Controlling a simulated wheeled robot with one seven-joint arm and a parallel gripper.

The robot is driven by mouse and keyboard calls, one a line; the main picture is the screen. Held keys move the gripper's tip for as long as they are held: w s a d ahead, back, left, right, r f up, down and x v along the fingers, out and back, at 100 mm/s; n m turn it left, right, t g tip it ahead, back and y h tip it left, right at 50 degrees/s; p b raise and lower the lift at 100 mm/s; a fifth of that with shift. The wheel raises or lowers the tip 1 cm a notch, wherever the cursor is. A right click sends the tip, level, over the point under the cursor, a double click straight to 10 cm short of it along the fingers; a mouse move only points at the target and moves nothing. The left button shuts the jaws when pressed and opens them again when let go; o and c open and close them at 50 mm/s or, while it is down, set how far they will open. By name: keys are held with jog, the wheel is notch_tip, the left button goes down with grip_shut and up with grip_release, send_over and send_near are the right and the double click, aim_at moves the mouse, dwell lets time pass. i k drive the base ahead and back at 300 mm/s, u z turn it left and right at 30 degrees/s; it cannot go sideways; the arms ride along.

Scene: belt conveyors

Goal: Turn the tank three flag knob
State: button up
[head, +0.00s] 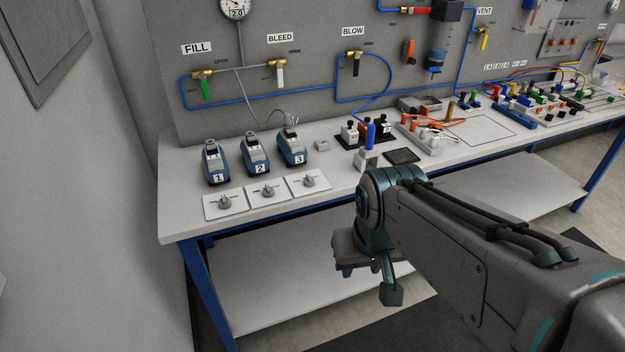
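Three blue and black tanks labelled 1, 2 and 3 stand in a row on the left part of the bench. Tank three (291,147) is the rightmost. Three white square plates, each with a small grey flag knob, lie in front of them. The tank three flag knob (309,181) is on the rightmost plate. My gripper (369,281) hangs in front of the bench's front edge, to the right of and lower than that knob, and apart from it. It points downward, and its fingers are partly hidden, so its opening is unclear.
The bench (185,222) has a lower shelf (290,275). A grey panel behind carries FILL, BLEED and BLOW valves (353,56). A blue cylinder (370,135) and a dark pad (402,156) stand right of the tanks. Hoses and coloured blocks crowd the right.

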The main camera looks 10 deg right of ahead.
aim_at(309, 181)
jog(key=z, duration=0.45)
jog(key=i, duration=0.85)
jog(key=u, duration=0.3)
